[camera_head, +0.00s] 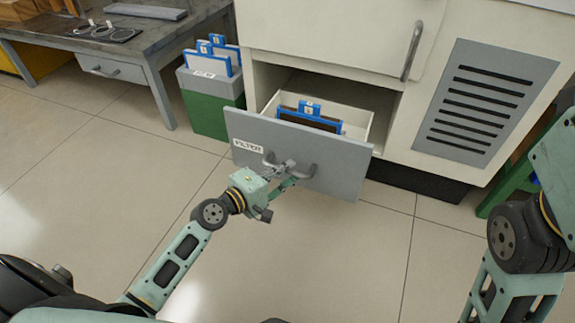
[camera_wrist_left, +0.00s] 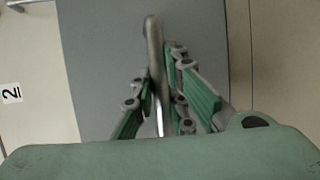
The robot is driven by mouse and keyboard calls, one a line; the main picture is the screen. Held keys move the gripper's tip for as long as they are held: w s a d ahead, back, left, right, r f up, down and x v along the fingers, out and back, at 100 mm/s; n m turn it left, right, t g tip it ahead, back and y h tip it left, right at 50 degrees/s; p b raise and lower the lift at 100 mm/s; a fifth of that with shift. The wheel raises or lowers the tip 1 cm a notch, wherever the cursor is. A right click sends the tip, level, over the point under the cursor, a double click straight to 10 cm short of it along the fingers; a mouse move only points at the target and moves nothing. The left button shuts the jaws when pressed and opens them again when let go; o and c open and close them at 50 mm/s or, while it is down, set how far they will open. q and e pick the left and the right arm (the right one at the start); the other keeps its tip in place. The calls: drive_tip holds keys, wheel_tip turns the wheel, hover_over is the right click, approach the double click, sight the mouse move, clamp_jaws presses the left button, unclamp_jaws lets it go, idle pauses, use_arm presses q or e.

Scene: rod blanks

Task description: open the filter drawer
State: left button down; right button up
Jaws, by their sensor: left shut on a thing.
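The filter drawer (camera_head: 340,168) has a grey front with a "FILTER" label at its upper left. It stands pulled out from the white cabinet, and its inside is partly visible. A blue-framed filter (camera_head: 310,118) with a dark face sits in it. My left gripper (camera_head: 287,172) is shut on the drawer's bar handle (camera_head: 308,171). In the left wrist view the handle (camera_wrist_left: 154,45) runs between the fingers of the gripper (camera_wrist_left: 160,105), against the grey front. My right arm shows at the right edge of the head view, but its gripper is out of view.
A green and white bin (camera_head: 210,105) with several blue-framed filters stands left of the drawer. A grey workbench (camera_head: 140,45) is at the upper left. The cabinet's vent panel (camera_head: 484,102) is right of the drawer. The tiled floor in front is clear.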

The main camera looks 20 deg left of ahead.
use_arm(q)
drive_tip(key=shift+s, duration=0.35)
drive_tip(key=c, duration=1.7)
unclamp_jaws()
drive_tip(key=v, duration=1.2)
drive_tip(key=shift+r, duration=0.1)
